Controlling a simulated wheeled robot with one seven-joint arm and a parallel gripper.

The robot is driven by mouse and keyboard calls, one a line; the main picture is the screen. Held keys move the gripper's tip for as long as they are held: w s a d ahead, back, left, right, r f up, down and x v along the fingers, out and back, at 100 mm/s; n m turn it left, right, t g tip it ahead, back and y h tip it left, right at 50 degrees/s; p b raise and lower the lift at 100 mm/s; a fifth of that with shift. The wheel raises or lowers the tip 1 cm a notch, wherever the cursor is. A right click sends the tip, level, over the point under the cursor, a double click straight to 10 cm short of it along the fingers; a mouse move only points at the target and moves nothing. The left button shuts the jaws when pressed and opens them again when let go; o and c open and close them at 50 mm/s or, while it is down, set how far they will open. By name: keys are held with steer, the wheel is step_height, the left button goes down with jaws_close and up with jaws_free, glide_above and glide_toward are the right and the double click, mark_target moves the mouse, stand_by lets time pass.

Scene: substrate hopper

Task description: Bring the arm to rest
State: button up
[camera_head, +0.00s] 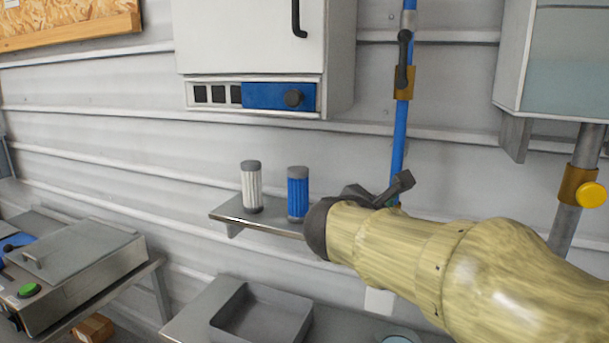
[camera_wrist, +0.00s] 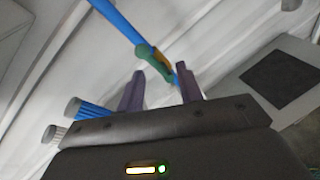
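My arm (camera_head: 430,260), in a tan sleeve, reaches from the lower right into the middle of the head view. My gripper (camera_head: 385,192) is at its far end, in front of the wall near the lower part of a blue pipe (camera_head: 399,140). In the wrist view my gripper (camera_wrist: 160,82) has its two dark fingers apart, with nothing seen held between them. Beyond the fingertips are the blue pipe (camera_wrist: 118,20) and a green and brass fitting (camera_wrist: 154,62). Whether the fingers touch the pipe or fitting cannot be told.
A white filter (camera_head: 251,188) and a blue filter (camera_head: 297,192) stand on a small shelf (camera_head: 228,213) left of my gripper. A white cabinet (camera_head: 250,40) hangs above. A grey tray (camera_head: 262,318) lies below. A glass-fronted box (camera_head: 560,60) and a yellow-knobbed pipe (camera_head: 575,190) are at right.

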steer(key=s+f+m+g+y+p, duration=0.1)
steer(key=s+f+m+g+y, duration=0.1)
steer(key=s+f+m, duration=0.3)
steer(key=s+f+m+g+y+p, duration=0.1)
steer(key=s+f+m+g+y, duration=0.2)
steer(key=s+f+m, duration=0.3)
steer(key=s+f+m+g+y+p, duration=0.1)
steer(key=s+f+m+g+y, duration=0.2)
steer(key=f+m, duration=1)
steer(key=s+f+g, duration=0.1)
steer(key=s+f, duration=0.2)
steer(key=f, duration=0.1)
steer(key=shift+f+g, duration=0.15)
steer(key=shift+g, duration=0.15)
